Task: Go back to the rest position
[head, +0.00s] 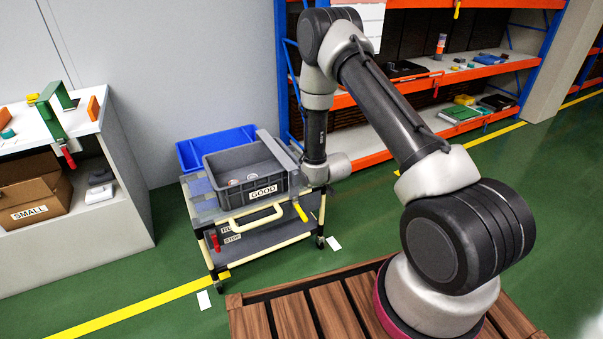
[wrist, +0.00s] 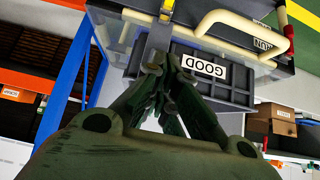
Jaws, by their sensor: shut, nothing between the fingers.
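My gripper (wrist: 160,72) shows in the wrist view with its dark fingers drawn together and nothing held between them. Beyond the fingertips is the grey bin (wrist: 215,92) labelled GOOD, which appears upside down there. In the head view my arm bends down beside the right end of this grey bin (head: 222,164), on top of the cart (head: 204,206). The fingers cannot be made out clearly in the head view. A few small round light parts (head: 236,182) lie in the grey bin.
A blue bin (head: 214,145) stands behind the grey one. A blue and orange shelf rack (head: 420,82) with goods stands behind my arm. At left is a white bench (head: 118,170) with a green clamp-like part (head: 52,112) and a cardboard box (head: 32,190).

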